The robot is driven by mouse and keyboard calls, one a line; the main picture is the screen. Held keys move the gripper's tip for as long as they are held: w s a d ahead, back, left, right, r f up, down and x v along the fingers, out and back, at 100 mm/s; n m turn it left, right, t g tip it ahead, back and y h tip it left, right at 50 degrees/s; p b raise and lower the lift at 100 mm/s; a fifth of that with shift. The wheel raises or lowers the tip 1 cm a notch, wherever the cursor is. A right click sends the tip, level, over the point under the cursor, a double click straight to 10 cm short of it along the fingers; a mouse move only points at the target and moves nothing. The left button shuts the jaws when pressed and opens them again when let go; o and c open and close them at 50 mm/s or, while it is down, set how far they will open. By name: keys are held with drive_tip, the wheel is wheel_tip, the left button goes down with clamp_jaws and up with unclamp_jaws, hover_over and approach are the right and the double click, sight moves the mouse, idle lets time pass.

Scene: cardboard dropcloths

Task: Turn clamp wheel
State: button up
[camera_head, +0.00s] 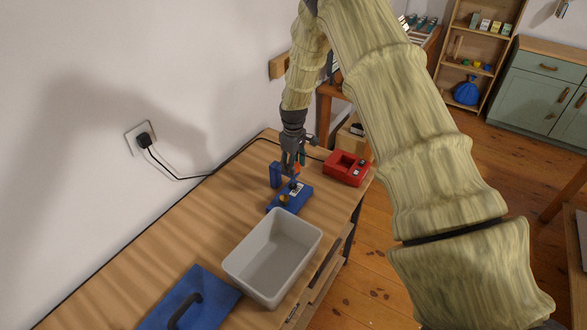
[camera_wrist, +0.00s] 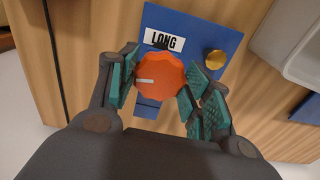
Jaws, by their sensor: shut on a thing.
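The clamp wheel is an orange, many-sided knob (camera_wrist: 158,80) with a white line that points left in the wrist view. It sits over a blue clamp base (camera_wrist: 186,22) that carries a white label reading "LONG" and a round brass button. In the head view the blue clamp (camera_head: 290,196) stands on the bench, with its upright at the back left. My gripper (camera_wrist: 152,84) comes down from above with its teal-padded fingers on both sides of the wheel, shut on it. In the head view my gripper (camera_head: 293,170) hides most of the wheel.
A grey open bin (camera_head: 238,262) stands just in front of the clamp. A red device (camera_head: 346,168) lies to its right near the bench edge. A blue lid with a dark handle (camera_head: 205,300) lies at the front. A black cable runs along the wall side of the wooden bench (camera_head: 150,250).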

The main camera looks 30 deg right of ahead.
drive_tip(key=m+b, duration=0.1)
drive_tip(key=m, duration=0.2)
drive_tip(key=shift+s+f+m+b, duration=0.1)
drive_tip(key=shift+f+m+b, duration=0.1)
drive_tip(key=shift+m+b, duration=0.15)
drive_tip(key=m+b, duration=0.1)
drive_tip(key=m, duration=0.2)
drive_tip(key=shift+a+m, duration=0.1)
drive_tip(key=shift+m, duration=0.15)
drive_tip(key=m+b, duration=0.1)
drive_tip(key=m, duration=0.2)
drive_tip(key=shift+m, duration=0.3)
drive_tip(key=shift+r+m, duration=0.15)
drive_tip(key=shift+m, duration=1.45)
drive_tip(key=shift+m+b, duration=0.3)
drive_tip(key=o, duration=1)
drive_tip(key=shift+o, duration=0.2)
drive_tip(key=shift+r, duration=0.1)
